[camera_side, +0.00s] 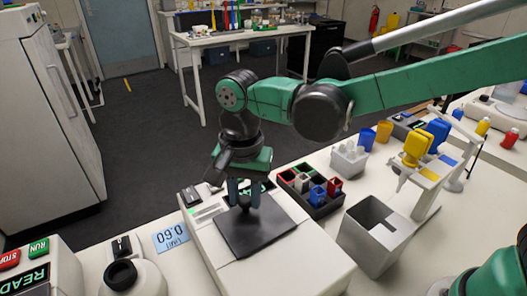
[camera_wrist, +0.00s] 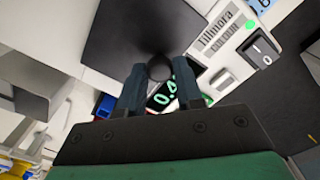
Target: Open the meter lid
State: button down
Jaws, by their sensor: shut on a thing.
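The meter (camera_side: 297,262) is a white box on the bench, with a dark square lid (camera_side: 262,234) on its top. The lid lies about flat and looks closed. A round black knob (camera_side: 244,202) stands at the lid's edge nearest the display. My gripper (camera_side: 244,190) points down at this edge and is shut on the knob. In the wrist view the knob (camera_wrist: 159,68) sits between the two fingertips, and the dark lid (camera_wrist: 125,32) extends beyond it. The meter's lit green display (camera_wrist: 168,93) is partly hidden behind my fingers.
A dark rack (camera_side: 318,207) with coloured blocks and an open grey box (camera_side: 372,232) stand right of the meter. A yellow and blue bottle stand is farther right.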

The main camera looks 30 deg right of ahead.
dwell(0.5)
jog(key=s, duration=0.8)
jog(key=shift+s, duration=0.1)
jog(key=c, duration=0.6)
grip_release()
jog(key=shift+r, duration=2.8)
jog(key=d+n+t, duration=0.2)
jog(key=d+n, duration=0.1)
jog(key=d, duration=0.2)
jog(key=w+d+f+n+t, duration=0.1)
jog(key=d+n+t, duration=0.1)
jog(key=d, duration=0.4)
jog(key=w+d+n+t, duration=0.1)
jog(key=d+n+t, duration=0.2)
jog(key=d, duration=0.3)
jog(key=shift+w+f+n, duration=0.15)
jog(key=shift+f+n, duration=0.25)
jog(key=shift+n, duration=0.1)
